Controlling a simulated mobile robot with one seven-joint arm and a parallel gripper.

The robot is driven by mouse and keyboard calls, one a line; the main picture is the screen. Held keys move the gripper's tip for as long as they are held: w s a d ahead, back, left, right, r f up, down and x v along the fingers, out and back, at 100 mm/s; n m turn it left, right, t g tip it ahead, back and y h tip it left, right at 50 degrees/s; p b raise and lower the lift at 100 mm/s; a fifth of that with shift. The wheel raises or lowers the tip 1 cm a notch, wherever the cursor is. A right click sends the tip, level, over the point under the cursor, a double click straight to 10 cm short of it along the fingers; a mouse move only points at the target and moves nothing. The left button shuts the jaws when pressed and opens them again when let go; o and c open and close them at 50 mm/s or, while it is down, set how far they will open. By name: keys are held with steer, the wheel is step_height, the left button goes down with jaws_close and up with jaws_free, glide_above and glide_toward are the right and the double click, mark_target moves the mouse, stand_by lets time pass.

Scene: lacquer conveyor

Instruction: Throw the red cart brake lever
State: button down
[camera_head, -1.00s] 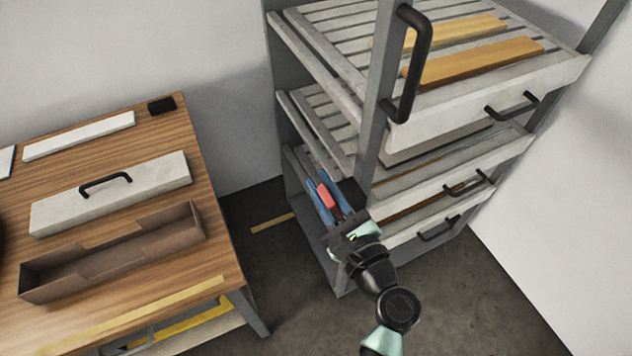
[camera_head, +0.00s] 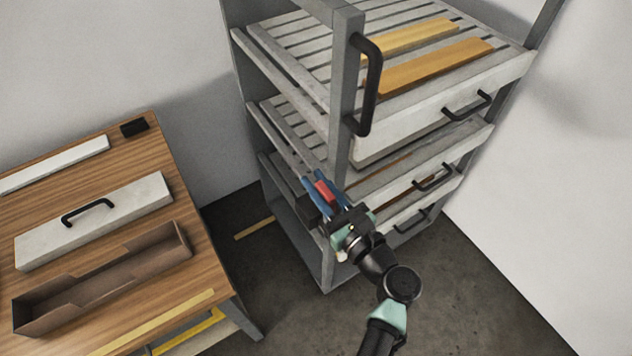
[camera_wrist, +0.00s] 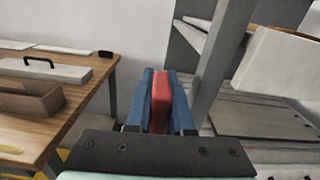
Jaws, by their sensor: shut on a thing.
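The red brake lever (camera_head: 325,190) is at the lower front corner of the grey cart (camera_head: 342,150). My gripper (camera_head: 323,186) has its blue fingers on both sides of the lever and is shut on it. In the wrist view, the red lever (camera_wrist: 161,100) stands between the two blue fingers of my gripper (camera_wrist: 160,88). The lever's lower end and its mount are hidden behind the gripper body.
The cart's slatted shelves carry yellow-brown boards (camera_head: 432,62). A black upright handle (camera_head: 372,85) is above my gripper. A wooden table (camera_head: 190,170) at left holds a brown open tray (camera_head: 105,300) and a grey lidded piece with a handle (camera_head: 120,212).

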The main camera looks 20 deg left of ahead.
steer(key=c, duration=0.8)
jaws_free()
steer(key=shift+d, duration=0.1)
steer(key=b+v, duration=0.1)
steer(key=v, duration=1.2)
